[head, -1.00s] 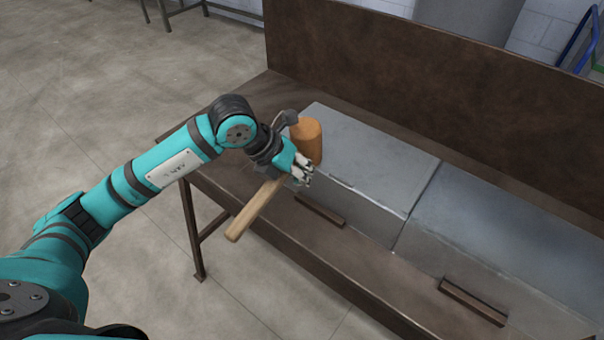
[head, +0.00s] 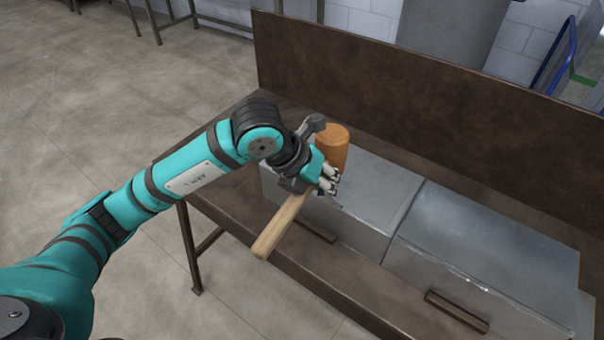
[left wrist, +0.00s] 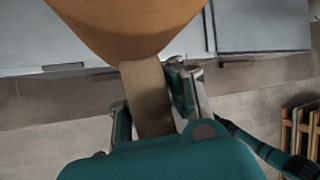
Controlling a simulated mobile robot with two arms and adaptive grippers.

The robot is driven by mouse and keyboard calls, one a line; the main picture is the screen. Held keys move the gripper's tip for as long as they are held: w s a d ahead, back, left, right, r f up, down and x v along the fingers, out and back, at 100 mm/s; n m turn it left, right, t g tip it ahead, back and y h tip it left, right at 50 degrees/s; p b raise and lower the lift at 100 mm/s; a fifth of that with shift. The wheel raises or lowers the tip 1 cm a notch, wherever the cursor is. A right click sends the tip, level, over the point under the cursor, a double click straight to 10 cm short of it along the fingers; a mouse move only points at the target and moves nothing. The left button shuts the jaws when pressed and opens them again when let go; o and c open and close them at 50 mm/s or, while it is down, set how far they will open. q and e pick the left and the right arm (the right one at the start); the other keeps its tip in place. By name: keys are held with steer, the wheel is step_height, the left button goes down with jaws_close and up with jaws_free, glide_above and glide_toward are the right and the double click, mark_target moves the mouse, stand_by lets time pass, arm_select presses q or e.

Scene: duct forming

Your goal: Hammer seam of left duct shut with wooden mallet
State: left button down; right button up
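The wooden mallet has an orange-brown head (head: 332,147) and a pale handle (head: 279,227). My left gripper (head: 331,181) is shut around the handle just below the head. The mallet head hangs over the left duct (head: 360,208), a grey sheet-metal box on the bench; I cannot tell a contact between them. The right duct (head: 480,255) lies beside it. In the left wrist view the mallet head (left wrist: 130,25) fills the top, with the handle (left wrist: 147,95) running down between the fingers. The mallet and arm hide part of the left duct. My right gripper is not in view.
The brown metal bench (head: 225,190) has a tall back panel (head: 400,100). Small brown bars (head: 455,311) lie along the front of the ducts. Open floor (head: 90,120) lies to the left. A blue-framed object (head: 562,55) stands behind the panel.

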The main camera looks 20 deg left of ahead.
arm_select(q)
steer(key=shift+s+d+r, duration=0.1)
steer(key=shift+s+d, duration=0.1)
steer(key=shift+d, duration=0.7)
step_height(320, 180, down, 10)
steer(key=b, duration=0.9)
steer(key=shift+r, duration=0.25)
step_height(320, 180, up, 8)
steer(key=p, duration=0.5)
steer(key=shift+r, duration=0.15)
